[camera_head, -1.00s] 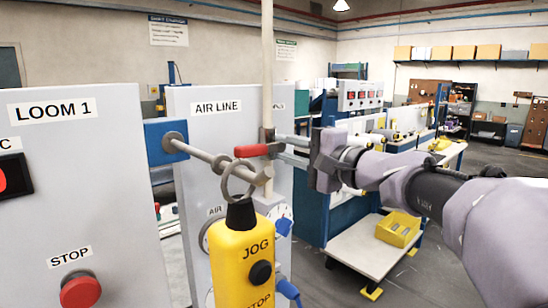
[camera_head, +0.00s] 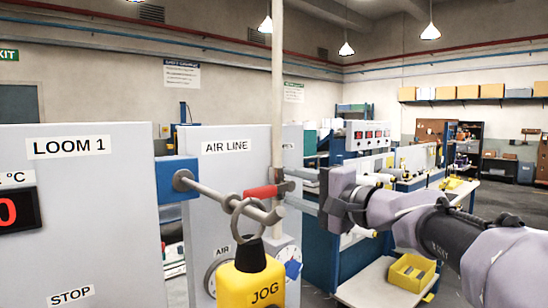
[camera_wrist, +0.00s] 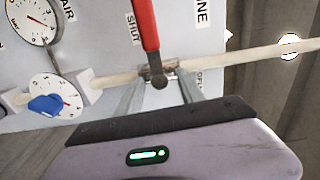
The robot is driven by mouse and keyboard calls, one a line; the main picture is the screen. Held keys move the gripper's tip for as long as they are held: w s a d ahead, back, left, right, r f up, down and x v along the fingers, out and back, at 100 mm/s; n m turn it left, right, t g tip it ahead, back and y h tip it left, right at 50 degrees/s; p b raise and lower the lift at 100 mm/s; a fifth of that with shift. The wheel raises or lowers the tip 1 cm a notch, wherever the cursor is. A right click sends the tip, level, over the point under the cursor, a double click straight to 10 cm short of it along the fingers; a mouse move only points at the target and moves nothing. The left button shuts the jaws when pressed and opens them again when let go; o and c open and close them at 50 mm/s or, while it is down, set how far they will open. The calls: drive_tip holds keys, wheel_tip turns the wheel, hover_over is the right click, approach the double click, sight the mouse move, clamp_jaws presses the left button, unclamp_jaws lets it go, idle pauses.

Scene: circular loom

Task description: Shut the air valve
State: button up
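The air valve's red lever (camera_head: 263,191) sits on the upright pale pipe (camera_head: 278,110) at the AIR LINE panel (camera_head: 226,167). In the wrist view the red lever (camera_wrist: 145,25) lies crosswise to the pipe (camera_wrist: 230,58), beside the SHUT label (camera_wrist: 131,28). The OPEN label (camera_wrist: 200,80) is farther along the pipe. My gripper (camera_head: 292,189) is just right of the valve. In the wrist view my gripper (camera_wrist: 160,88) has its two fingers apart, either side of the dark pivot end of the lever. I cannot tell if either finger touches it.
A yellow JOG pendant (camera_head: 252,283) hangs from a grey rod (camera_head: 215,195) close in front of the panel. The LOOM 1 cabinet (camera_head: 85,220) stands at left. Gauges (camera_wrist: 52,97) are on the panel. A yellow bin (camera_head: 411,272) sits on a low shelf at right.

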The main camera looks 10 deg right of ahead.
drive_tip(key=b+v, duration=0.3)
drive_tip(key=v, duration=0.4)
drive_tip(key=shift+s+f, duration=0.1)
idle(0.5)
